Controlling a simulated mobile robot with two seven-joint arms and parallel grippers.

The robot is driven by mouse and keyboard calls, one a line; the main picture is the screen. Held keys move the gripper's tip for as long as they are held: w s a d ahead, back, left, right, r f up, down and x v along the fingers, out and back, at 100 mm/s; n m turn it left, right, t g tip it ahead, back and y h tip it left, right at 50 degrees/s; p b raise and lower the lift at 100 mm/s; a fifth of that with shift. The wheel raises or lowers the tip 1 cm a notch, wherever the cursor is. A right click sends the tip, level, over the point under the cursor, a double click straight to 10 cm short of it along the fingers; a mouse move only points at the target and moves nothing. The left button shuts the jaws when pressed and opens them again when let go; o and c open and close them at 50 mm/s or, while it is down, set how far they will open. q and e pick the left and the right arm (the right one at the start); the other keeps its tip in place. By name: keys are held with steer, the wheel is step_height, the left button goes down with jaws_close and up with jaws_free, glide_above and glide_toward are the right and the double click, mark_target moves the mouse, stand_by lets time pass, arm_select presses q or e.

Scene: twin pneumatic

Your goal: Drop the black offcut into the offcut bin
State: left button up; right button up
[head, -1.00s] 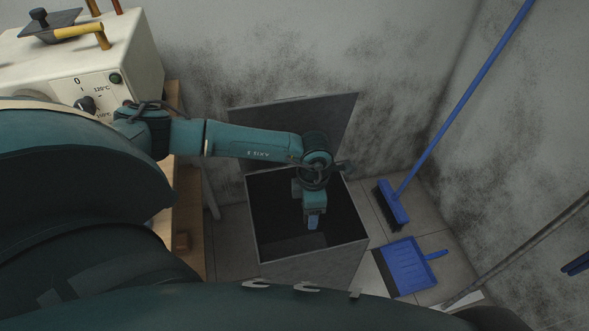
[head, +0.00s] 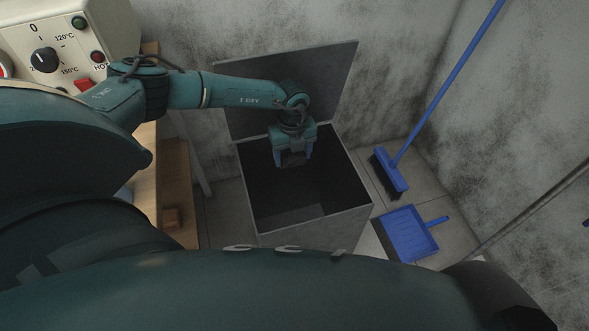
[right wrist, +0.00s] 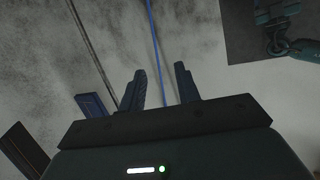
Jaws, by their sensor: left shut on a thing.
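The offcut bin (head: 318,236) is a grey, open-topped square box on the floor, with its lid (head: 330,80) raised at the back. My left gripper (head: 293,163) points down over the back part of the bin's opening. It is shut on the black offcut (head: 292,158), a dark piece that barely shows between the fingers against the dark inside. I cannot tell exactly how deep the fingertips are. My right gripper (right wrist: 163,88) shows in the right wrist view with its fingers apart and nothing between them.
A blue broom (head: 392,175) leans on the wall right of the bin, and a blue dustpan (head: 408,235) lies on the floor near it. A cream machine with a knob (head: 44,60) stands at the upper left, by a wooden bench (head: 146,185).

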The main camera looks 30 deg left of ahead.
arm_select(q)
step_height(320, 180, down, 4)
steer(key=b, duration=0.2)
steer(key=shift+r+b, duration=0.15)
steer(key=shift+b, duration=0.2)
steer(key=shift+f+b, duration=0.4)
arm_select(e)
steer(key=shift+s+f+n, duration=0.15)
steer(key=shift+f+n, duration=0.25)
steer(key=shift+f, duration=0.35)
arm_select(q)
steer(key=o, duration=1)
steer(key=shift+o, duration=0.2)
step_height(320, 180, up, 7)
steer(key=shift+f+p, duration=0.2)
steer(key=shift+p, duration=0.65)
steer(key=shift+r, duration=0.55)
arm_select(e)
steer(key=shift+s+d+r+m+t, duration=0.1)
steer(key=shift+d+r+m+t, duration=0.15)
steer(key=shift+r, duration=0.3)
steer(key=shift+s+d+r+m+t, duration=0.15)
steer(key=shift+d+r, duration=0.1)
steer(key=shift+r, duration=0.3)
steer(key=shift+a+f, duration=0.1)
steer(key=shift+f, duration=0.05)
